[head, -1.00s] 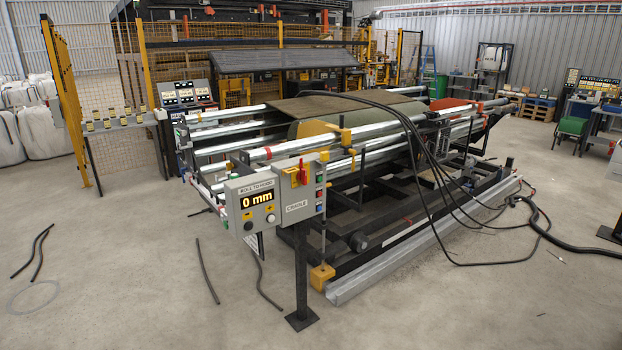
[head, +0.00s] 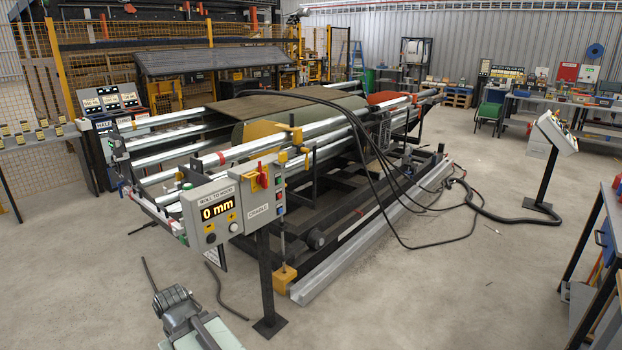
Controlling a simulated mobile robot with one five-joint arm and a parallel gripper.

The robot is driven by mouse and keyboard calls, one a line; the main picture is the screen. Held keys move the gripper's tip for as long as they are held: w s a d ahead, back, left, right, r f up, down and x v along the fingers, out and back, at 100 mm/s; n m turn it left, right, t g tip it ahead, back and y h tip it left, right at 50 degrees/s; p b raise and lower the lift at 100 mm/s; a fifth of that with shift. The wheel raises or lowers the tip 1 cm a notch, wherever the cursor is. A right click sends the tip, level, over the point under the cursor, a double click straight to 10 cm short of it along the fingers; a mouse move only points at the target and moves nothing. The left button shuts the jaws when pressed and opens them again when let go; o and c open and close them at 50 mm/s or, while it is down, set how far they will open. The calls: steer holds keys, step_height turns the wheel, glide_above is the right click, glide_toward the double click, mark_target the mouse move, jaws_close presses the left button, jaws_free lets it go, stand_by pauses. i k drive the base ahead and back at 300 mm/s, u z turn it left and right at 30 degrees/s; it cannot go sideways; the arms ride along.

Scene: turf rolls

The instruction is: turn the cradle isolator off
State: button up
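The cradle isolator (head: 264,176) is a red handle on a yellow plate, on the grey box labelled CRADLE (head: 260,205). The red handle looks upright. The box stands on a dark post at the near corner of the roll frame. A grey part of my arm with my gripper (head: 174,297) shows at the bottom, left of the post and well below the isolator, apart from it. Its fingers are too unclear to tell open from shut.
A display panel (head: 212,212) reading 0 mm adjoins the CRADLE box on its left. Black cables (head: 400,205) drape over the roll frame onto the floor. A pedestal console (head: 553,135) and a workbench stand at right. The floor in front is mostly clear.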

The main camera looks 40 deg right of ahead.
mark_target(262, 179)
steer(key=z, duration=0.3)
steer(key=i, duration=1)
steer(key=u, duration=0.05)
